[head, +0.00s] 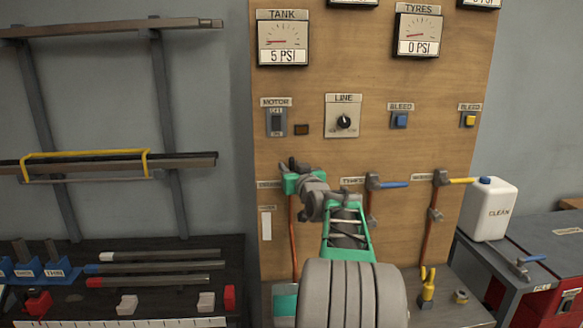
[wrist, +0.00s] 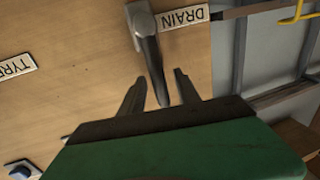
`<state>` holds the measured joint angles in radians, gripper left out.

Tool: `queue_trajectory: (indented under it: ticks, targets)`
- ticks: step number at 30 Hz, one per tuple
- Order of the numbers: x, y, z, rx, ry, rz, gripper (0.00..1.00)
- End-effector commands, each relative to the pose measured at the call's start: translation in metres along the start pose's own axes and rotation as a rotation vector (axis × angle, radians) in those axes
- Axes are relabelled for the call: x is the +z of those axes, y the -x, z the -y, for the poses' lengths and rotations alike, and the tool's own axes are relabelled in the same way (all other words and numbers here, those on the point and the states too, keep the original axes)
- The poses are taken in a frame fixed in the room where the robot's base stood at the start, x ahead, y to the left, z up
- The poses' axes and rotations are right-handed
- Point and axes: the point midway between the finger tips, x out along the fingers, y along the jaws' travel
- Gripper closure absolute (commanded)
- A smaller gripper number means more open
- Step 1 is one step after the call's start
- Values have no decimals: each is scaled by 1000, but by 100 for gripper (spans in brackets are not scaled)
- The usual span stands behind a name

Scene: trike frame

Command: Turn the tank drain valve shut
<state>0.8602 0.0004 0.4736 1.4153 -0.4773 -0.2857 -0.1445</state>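The drain valve (wrist: 140,22) is on the wooden board beside the upside-down DRAIN label (wrist: 184,19) in the wrist view. Its dark lever (wrist: 153,68) points from the grey valve body toward my gripper (wrist: 157,80). My gripper is open, with one finger on each side of the lever's end in the picture. I cannot tell whether either finger touches it. In the head view my gripper (head: 289,164) is at the board near the DRAIN label (head: 268,184), and my arm largely hides the valve. The TANK gauge (head: 283,38) reads 5 PSI.
To the right are a valve with a blue lever (head: 393,184) and one with a yellow lever (head: 460,181). A LINE knob (head: 344,121) and a MOTOR switch (head: 277,121) sit above. A white jug (head: 490,210) stands at right. Metal racks (head: 110,165) are at left.

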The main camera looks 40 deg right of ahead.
Motion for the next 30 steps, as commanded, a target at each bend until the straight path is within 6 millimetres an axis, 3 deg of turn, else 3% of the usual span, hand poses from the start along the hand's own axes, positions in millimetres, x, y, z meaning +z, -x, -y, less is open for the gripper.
queue_trajectory:
  ticks: [15, 30]
  targets:
    - [0, 0, 0, 0, 0, 1, 100]
    - [0, 0, 0, 0, 0, 1, 100]
